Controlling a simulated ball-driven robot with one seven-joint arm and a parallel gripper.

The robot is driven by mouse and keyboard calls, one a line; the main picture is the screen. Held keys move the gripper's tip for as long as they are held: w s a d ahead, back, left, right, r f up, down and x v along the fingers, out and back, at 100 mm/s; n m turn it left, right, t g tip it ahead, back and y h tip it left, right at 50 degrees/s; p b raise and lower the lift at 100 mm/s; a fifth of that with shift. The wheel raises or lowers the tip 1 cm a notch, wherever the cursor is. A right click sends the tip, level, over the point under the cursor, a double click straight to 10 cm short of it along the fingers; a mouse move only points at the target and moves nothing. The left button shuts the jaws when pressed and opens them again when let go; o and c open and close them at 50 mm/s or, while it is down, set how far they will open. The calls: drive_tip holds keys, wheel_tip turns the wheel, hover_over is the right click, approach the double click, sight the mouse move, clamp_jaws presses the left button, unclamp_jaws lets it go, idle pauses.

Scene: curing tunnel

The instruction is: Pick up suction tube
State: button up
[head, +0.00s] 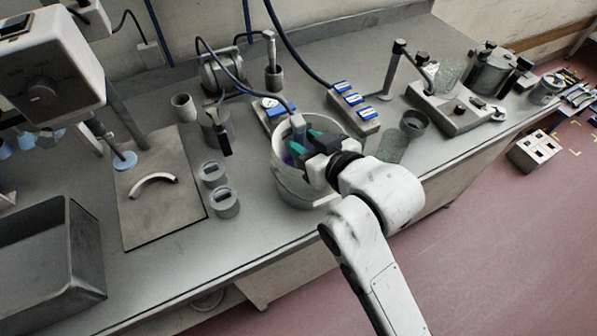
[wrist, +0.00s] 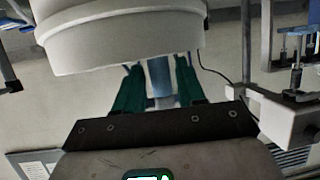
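In the head view my gripper (head: 304,141) reaches over the white bucket (head: 283,188), its green fingertips inside the rim. A slim grey tube (head: 297,124), which looks like the suction tube, stands upright in the bucket close by the fingers; a dark blue hose seems to run to it from the back. In the wrist view the two green fingers (wrist: 158,90) stand apart with a blue-grey cylindrical piece (wrist: 160,75) between them. I cannot tell if they press on it. The bucket wall (wrist: 120,45) fills the top of that view. The tube's lower end is hidden.
Two small grey cups (head: 225,203) stand left of the bucket. A blue-and-grey block (head: 353,107) and a dark cup (head: 413,123) stand to its right. A grey board (head: 160,185) with a curved handle lies left. The bench's front edge is near.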

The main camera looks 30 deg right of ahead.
drive_tip(key=shift+p+x, duration=0.55)
drive_tip(key=shift+x, duration=1.85)
drive_tip(key=shift+d+r, duration=0.1)
drive_tip(key=shift+c, duration=0.2)
clamp_jaws()
